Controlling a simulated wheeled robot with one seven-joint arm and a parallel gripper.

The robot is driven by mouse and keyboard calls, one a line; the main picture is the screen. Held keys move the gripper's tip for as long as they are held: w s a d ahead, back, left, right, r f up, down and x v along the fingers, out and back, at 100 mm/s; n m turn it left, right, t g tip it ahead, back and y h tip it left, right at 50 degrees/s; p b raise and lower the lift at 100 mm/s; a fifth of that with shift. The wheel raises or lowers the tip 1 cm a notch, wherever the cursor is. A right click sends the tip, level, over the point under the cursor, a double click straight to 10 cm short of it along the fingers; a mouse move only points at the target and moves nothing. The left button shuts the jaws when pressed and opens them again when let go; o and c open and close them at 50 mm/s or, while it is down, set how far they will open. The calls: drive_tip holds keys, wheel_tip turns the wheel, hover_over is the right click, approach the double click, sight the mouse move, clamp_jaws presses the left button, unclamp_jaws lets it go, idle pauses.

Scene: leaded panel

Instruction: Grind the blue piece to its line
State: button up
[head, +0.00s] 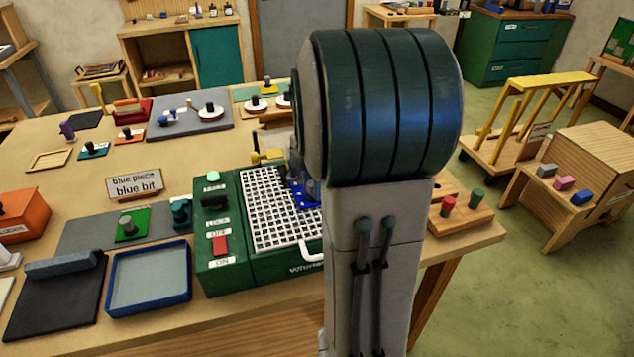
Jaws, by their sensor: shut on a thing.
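The green grinder (226,275) stands on the workbench at the middle of the head view, with a white grid top (270,215). A red switch (220,244) sits on its left side between OFF and ON labels, under a pale green button or lamp (212,176). The blue piece (304,199) shows in part over the right side of the grid. My gripper (300,185) is shut on it, mostly hidden behind my large arm link. The piece's line, the grinding bit and any contact between them are hidden.
A blue-rimmed tray (150,306) lies left of the grinder. A wooden block with red and green knobs (470,222) sits at the bench's right end.

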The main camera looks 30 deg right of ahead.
drive_tip(key=shift+w+a, duration=0.25)
drive_tip(key=shift+a, duration=0.6)
drive_tip(key=shift+a, duration=0.1)
drive_tip(key=shift+w+a, duration=0.25)
drive_tip(key=shift+a, duration=0.4)
drive_tip(key=shift+w+a, duration=0.25)
drive_tip(key=shift+a, duration=0.35)
drive_tip(key=shift+s+d, duration=0.2)
drive_tip(key=shift+d, duration=0.05)
drive_tip(key=shift+s+a+b, duration=0.2)
drive_tip(key=shift+s+a, duration=0.1)
drive_tip(key=shift+s, duration=0.6)
drive_tip(key=shift+s+a+b, duration=0.15)
drive_tip(key=shift+s+a, duration=0.1)
drive_tip(key=shift+s, duration=0.65)
drive_tip(key=o, duration=1)
